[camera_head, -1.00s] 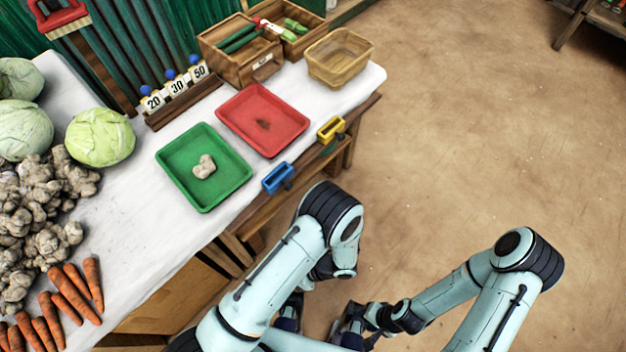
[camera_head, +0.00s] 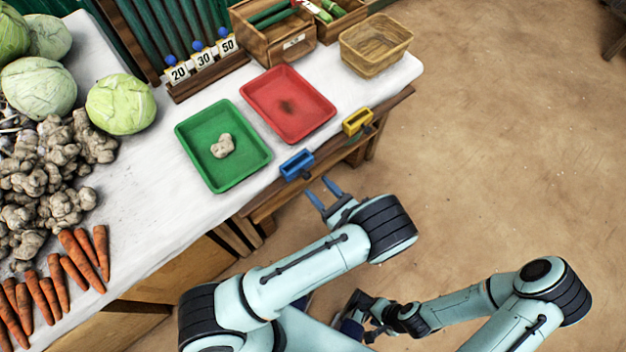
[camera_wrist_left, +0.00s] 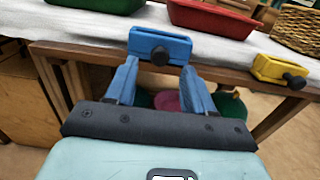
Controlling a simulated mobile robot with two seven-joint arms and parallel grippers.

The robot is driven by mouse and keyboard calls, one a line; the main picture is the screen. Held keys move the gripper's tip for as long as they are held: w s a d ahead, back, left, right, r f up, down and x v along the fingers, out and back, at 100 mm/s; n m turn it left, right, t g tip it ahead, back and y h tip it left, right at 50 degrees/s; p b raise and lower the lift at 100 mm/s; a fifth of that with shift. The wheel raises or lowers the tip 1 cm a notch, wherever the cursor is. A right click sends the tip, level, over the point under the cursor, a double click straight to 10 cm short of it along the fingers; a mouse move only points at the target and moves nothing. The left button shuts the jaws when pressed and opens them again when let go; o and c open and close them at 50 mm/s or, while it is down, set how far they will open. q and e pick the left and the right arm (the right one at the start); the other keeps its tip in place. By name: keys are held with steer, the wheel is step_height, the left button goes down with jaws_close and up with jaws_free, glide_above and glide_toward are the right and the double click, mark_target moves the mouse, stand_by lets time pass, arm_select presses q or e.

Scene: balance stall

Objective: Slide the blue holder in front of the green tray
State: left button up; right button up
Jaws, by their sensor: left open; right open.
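The blue holder (camera_head: 297,164) sits on the front edge of the table, in front of the gap between the green tray (camera_head: 262,158) and the red tray (camera_head: 328,108), nearer the green one. The green tray holds a pale lumpy root (camera_head: 222,146). In the left wrist view the blue holder (camera_wrist_left: 160,46) shows a dark round knob facing me. My left gripper (camera_head: 322,188) is open and empty just short of the holder; its two blue fingers (camera_wrist_left: 160,72) point at it, one on each side of the knob. My right gripper (camera_head: 352,322) is low, away from the table.
A yellow holder (camera_head: 357,121) sits further right on the same edge, also with a dark knob (camera_wrist_left: 294,81). A wicker basket (camera_head: 376,62) and wooden crate (camera_head: 272,42) stand behind. Number blocks, cabbages, roots and carrots (camera_head: 75,250) fill the left.

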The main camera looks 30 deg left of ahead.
mark_target(309, 178)
arm_select(q)
steer(key=shift+x, duration=1.8)
